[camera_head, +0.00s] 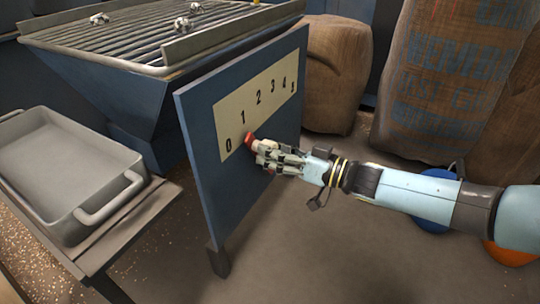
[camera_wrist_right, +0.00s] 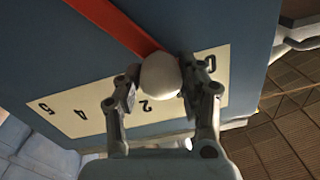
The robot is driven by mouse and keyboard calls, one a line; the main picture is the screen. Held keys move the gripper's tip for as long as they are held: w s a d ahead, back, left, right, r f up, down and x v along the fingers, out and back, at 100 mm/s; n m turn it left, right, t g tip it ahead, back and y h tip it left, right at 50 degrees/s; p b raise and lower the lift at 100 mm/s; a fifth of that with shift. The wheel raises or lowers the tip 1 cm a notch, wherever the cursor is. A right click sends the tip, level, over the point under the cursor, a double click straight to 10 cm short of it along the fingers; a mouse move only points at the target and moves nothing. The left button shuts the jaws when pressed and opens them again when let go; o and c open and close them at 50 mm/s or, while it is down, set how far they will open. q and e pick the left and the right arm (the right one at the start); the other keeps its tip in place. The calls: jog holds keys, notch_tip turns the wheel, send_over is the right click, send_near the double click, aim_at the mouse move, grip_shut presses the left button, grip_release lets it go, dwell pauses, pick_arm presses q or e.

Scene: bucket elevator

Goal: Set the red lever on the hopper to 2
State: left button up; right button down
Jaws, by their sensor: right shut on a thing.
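In the right wrist view the red lever bar (camera_wrist_right: 127,24) ends in a white ball knob (camera_wrist_right: 160,75). The knob sits between the 0 and the 2, where it hides the 1. My right gripper (camera_head: 262,153) is shut on the knob, with a finger on each side in the wrist view (camera_wrist_right: 160,92). My left gripper is out of view.
A grey metal tray (camera_head: 60,165) with handles stands on a low bench left of the panel. Brown sacks (camera_head: 450,85) stand behind at the right. A blue and an orange object (camera_head: 510,254) lie under my right arm. The floor (camera_head: 320,255) right of the panel is clear.

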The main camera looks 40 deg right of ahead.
jog(key=shift+w+d+r+m, duration=0.25)
jog(key=shift+d+r+m, duration=0.1)
jog(key=shift+d, duration=0.1)
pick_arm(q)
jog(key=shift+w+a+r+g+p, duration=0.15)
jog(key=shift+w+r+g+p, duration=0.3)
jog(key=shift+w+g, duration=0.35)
pick_arm(e)
jog(key=shift+w+d+r+m, duration=0.3)
jog(key=shift+d+m, duration=0.35)
jog(key=shift+d, duration=0.15)
jog(key=shift+w+d+r+m, duration=0.15)
jog(key=shift+w+d+m, duration=0.2)
jog(key=shift+d+m, duration=0.4)
jog(key=shift+w+d+r+m, duration=0.3)
jog(key=shift+d+m, duration=0.25)
jog(key=shift+d, duration=0.3)
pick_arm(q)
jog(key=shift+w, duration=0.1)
pick_arm(e)
jog(key=shift+f, duration=0.1)
jog(key=c, duration=0.8)
grip_release()
jog(key=shift+o, duration=0.2)
jog(key=v, duration=1.2)
